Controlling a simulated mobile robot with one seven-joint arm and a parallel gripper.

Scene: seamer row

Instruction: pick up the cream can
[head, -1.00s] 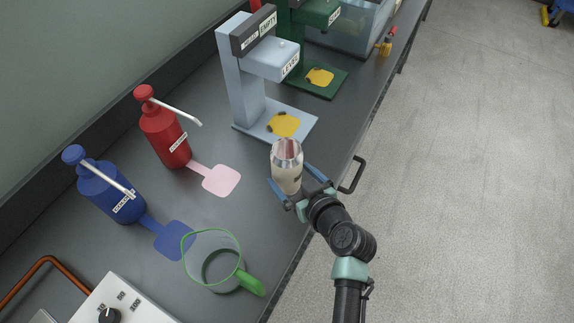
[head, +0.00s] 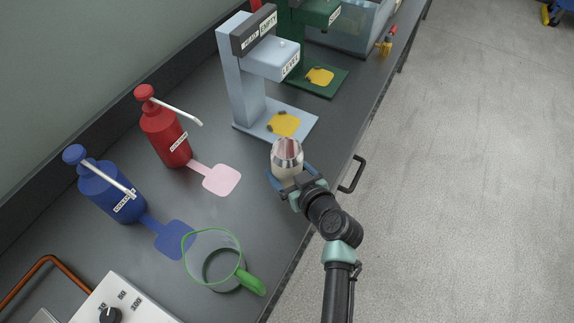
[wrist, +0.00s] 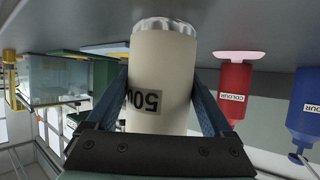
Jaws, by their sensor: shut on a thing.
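The cream can (head: 287,160) is cream-coloured with a shiny metal top. In the head view it is upright at the bench, near its front edge, in front of the light-blue machine. My gripper (head: 292,181) is shut on it from the front right, one finger on each side. In the wrist view the can (wrist: 160,85) fills the middle, upside down in the picture, with a label reading "50" and part of a letter or digit. The blue fingers of my gripper (wrist: 164,100) lie along both its sides. I cannot tell whether its base touches the bench.
A light-blue machine (head: 240,75) with a yellow pad and a green machine (head: 298,35) stand behind. Red (head: 165,135) and blue (head: 110,192) pump bottles stand left. A green-rimmed clear jug (head: 215,262) is nearer. A black handle (head: 352,174) sticks out from the bench edge.

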